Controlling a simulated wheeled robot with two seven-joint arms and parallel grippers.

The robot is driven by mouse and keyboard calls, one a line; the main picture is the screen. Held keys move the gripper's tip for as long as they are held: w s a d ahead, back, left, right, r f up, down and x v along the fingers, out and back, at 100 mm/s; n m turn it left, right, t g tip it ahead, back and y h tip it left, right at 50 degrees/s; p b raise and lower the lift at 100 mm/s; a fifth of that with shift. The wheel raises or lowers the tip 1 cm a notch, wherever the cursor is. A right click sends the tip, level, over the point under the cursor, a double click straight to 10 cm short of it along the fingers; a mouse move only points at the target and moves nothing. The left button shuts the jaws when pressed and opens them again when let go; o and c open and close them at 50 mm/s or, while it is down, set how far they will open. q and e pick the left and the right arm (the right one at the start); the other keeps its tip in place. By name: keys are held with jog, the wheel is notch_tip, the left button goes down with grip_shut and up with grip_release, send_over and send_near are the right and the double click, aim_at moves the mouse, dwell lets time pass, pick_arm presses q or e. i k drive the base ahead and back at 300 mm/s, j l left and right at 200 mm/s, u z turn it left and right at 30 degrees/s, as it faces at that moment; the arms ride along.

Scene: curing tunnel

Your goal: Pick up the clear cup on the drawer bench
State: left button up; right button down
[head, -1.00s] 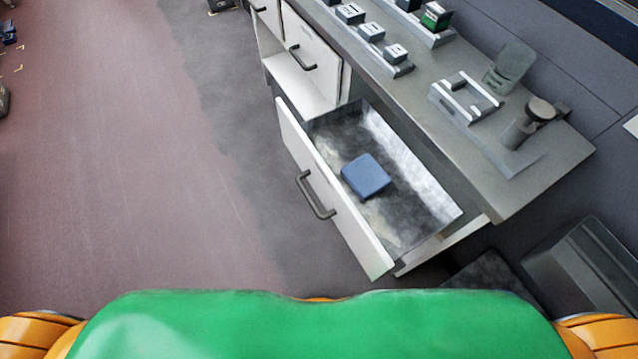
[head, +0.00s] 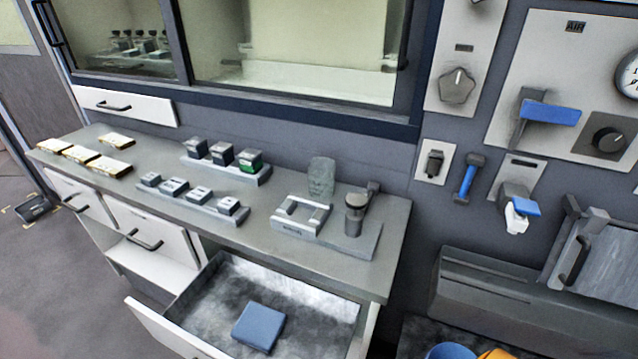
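The clear cup (head: 321,178) stands upright on the drawer bench (head: 262,231), towards its back edge. It is see-through and grey-green, just behind a pale U-shaped holder (head: 300,215) and left of a dark round-topped fixture (head: 356,204). Nothing touches it from my side. Neither of my grippers shows in the head view; only a bit of orange and blue shows at the bottom right edge.
An open drawer (head: 200,345) with a blue block (head: 258,326) inside juts out below the bench front. Small dark blocks on racks (head: 222,168) stand left of the cup. A wall panel with a blue-handled valve (head: 548,110) and a grey bin (head: 490,300) are at right.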

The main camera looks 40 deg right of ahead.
aim_at(322, 178)
jog(key=j+z, duration=0.1)
jog(key=z, duration=0.3)
jog(key=k+z, duration=0.1)
jog(key=z, duration=0.65)
jog(key=k+j, duration=0.05)
